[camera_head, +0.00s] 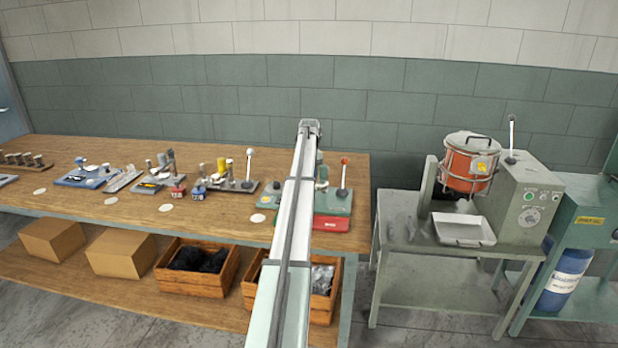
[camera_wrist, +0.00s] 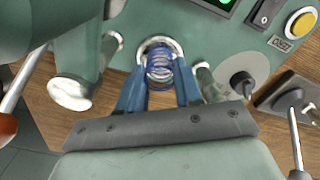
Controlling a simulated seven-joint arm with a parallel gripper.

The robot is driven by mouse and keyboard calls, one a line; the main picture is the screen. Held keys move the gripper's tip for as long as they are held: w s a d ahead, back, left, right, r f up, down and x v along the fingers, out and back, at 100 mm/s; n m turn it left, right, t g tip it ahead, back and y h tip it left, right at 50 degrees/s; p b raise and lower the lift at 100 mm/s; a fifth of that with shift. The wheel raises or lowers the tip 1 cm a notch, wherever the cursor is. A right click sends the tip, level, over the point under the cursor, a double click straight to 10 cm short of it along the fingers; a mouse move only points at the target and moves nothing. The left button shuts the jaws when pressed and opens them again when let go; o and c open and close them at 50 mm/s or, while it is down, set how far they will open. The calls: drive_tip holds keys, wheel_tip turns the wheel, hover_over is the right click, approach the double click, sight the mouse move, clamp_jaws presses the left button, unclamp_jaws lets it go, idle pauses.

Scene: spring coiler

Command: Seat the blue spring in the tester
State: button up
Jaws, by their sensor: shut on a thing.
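The blue spring (camera_wrist: 159,66) shows in the wrist view, upright between the two blue fingers of my gripper (camera_wrist: 160,78), which is shut on it. A shiny round metal seat (camera_wrist: 150,42) on the green tester (camera_wrist: 222,45) lies right around the spring's end in this view. I cannot tell whether the spring touches the seat or hangs just above it. In the head view the tester (camera_head: 333,203) is at the bench's right end, partly behind my arm. My gripper and the spring are hidden there.
In the wrist view, a metal post (camera_wrist: 72,92) stands left of the fingers and a black knob (camera_wrist: 242,83) right. A lever (camera_wrist: 296,125) stands at far right. In the head view, other bench devices (camera_head: 233,182) stand left of my arm.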

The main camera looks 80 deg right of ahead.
drive_tip(key=o, duration=0.9)
drive_tip(key=shift+o, duration=0.4)
drive_tip(key=shift+o, duration=1.1)
drive_tip(key=shift+r, duration=0.15)
drive_tip(key=shift+r, duration=4.25)
